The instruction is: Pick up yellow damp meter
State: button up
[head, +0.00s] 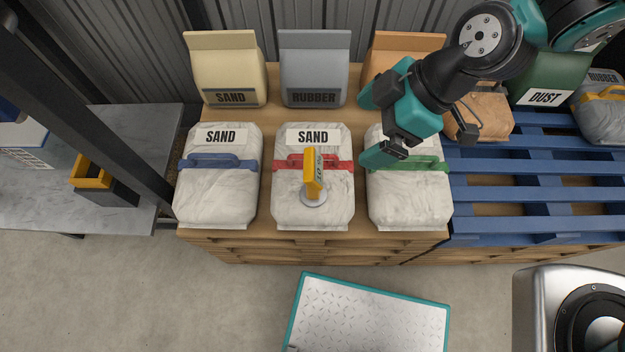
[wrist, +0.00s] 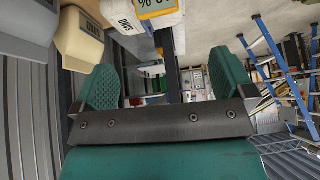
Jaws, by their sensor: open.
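The yellow damp meter (head: 312,172) stands on the middle white sand bag (head: 288,208), on a round grey foot, in front of that bag's red handle. Its display faces right in the head view. Part of it also shows at the top edge of the wrist view (wrist: 158,9), cut off by the frame. My gripper (head: 368,127) is open and empty, to the right of the meter and farther back, over the green-handled bag (head: 410,205). Its two teal fingers point left. In the wrist view my gripper (wrist: 168,82) has nothing between its fingers.
A blue-handled sand bag (head: 216,203) lies left of the middle one. Behind stand a cream sand bag (head: 225,75), a grey rubber bag (head: 314,75) and an orange bag (head: 385,48). A dark post (head: 95,120) rises at left. A blue pallet (head: 520,195) is at right.

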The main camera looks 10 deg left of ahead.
aim_at(316, 165)
jog(key=x, duration=1.2)
jog(key=shift+s+a+f, duration=0.1)
jog(key=shift+a+f, duration=0.1)
jog(key=shift+f, duration=0.05)
jog(key=shift+w+p+x, duration=0.15)
jog(key=shift+p+x, duration=0.05)
jog(key=shift+x, duration=1.3)
jog(key=shift+w+p+x, duration=0.2)
jog(key=shift+x, duration=1.25)
jog(key=c, duration=1.1)
